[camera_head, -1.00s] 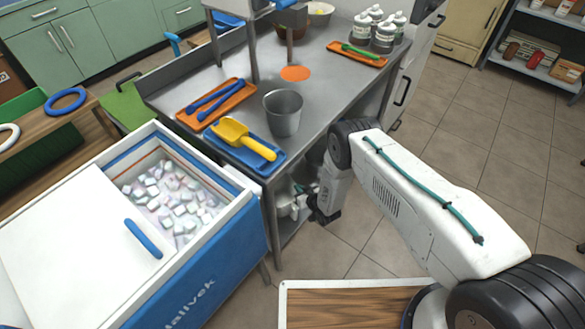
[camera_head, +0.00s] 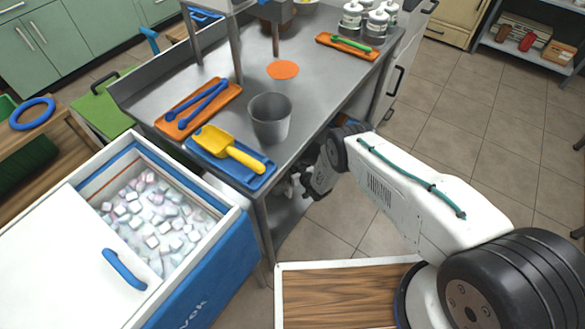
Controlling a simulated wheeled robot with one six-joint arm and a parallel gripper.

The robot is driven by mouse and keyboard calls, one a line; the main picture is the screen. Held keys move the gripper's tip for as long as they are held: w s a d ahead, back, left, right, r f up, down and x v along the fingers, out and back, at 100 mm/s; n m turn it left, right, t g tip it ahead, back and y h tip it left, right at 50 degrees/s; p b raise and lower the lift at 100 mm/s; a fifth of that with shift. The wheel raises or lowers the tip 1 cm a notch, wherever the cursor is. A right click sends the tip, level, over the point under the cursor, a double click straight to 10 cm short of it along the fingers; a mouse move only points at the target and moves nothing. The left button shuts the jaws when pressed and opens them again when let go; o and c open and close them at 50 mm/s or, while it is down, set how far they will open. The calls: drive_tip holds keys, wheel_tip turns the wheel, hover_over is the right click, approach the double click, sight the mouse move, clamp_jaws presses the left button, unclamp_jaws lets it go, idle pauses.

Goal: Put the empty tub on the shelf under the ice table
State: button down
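The steel table (camera_head: 325,80) fills the upper middle, and its lower shelf (camera_head: 284,222) shows partly below the right edge. A grey metal bucket (camera_head: 270,119), seemingly empty, stands upright on the tabletop; I cannot tell whether it is the tub. No other tub shows clearly. My arm reaches from the lower right to the table's side, and my gripper (camera_head: 291,187) is at its end, low under the tabletop edge. The table leg and arm links hide most of the gripper, so its fingers and anything in them cannot be made out.
An open ice chest (camera_head: 219,202) with ice cubes stands left of the table. A blue tray (camera_head: 262,181) with a yellow scoop (camera_head: 228,149) and an orange tray (camera_head: 175,128) with blue tongs (camera_head: 203,102) lie on top. Bottles (camera_head: 352,19) stand at the back. Floor is clear at right.

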drive_tip(key=shift+a+f, duration=0.1)
drive_tip(key=shift+f, duration=0.05)
drive_tip(key=c, duration=1.6)
unclamp_jaws()
drive_tip(key=shift+c, duration=0.2)
drive_tip(key=v, duration=1.2)
